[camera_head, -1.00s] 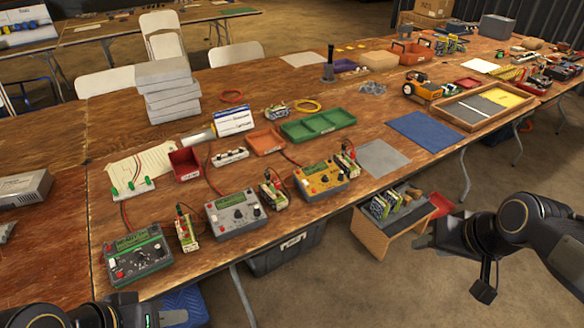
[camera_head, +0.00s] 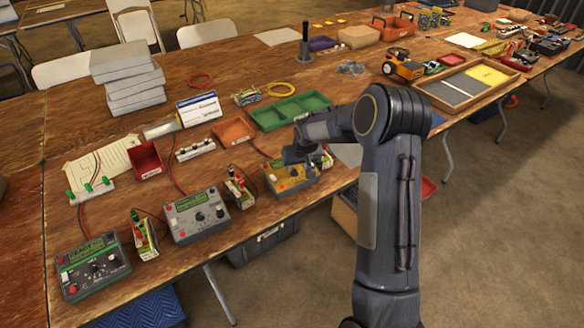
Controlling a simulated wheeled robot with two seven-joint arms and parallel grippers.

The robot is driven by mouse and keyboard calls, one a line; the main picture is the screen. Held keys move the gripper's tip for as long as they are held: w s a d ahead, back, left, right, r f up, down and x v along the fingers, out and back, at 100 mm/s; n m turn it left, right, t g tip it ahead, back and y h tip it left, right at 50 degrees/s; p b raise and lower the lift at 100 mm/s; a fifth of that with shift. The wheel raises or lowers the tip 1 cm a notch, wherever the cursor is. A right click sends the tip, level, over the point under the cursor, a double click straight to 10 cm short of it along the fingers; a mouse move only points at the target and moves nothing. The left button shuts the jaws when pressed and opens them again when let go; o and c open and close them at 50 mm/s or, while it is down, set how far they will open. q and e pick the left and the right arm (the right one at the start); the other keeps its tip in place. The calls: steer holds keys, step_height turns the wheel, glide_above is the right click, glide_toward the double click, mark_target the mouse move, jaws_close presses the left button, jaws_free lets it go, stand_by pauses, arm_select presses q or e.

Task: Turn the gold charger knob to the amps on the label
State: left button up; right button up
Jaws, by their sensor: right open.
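The gold charger (camera_head: 287,181) sits near the table's front edge, the rightmost of three chargers in a row. Its screen, knob and right side are partly covered by my right gripper (camera_head: 298,157), so I cannot read its setting. My right gripper is open, small and dark against the charger's top. I cannot tell whether it touches the knob. A battery pack (camera_head: 325,160) stands at the charger's right, partly hidden by my arm. Any amps label is too small to read. My left gripper is not in view.
A grey charger (camera_head: 197,216) and a dark green charger (camera_head: 92,268) stand to the left, with battery packs (camera_head: 240,188) between them. A green tray (camera_head: 292,111) and an orange tray (camera_head: 233,131) lie behind. My right arm covers the table's front right part.

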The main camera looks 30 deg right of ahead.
mark_target(295, 172)
steer(key=shift+x, duration=1.65)
steer(key=shift+c, duration=0.2)
jaws_close()
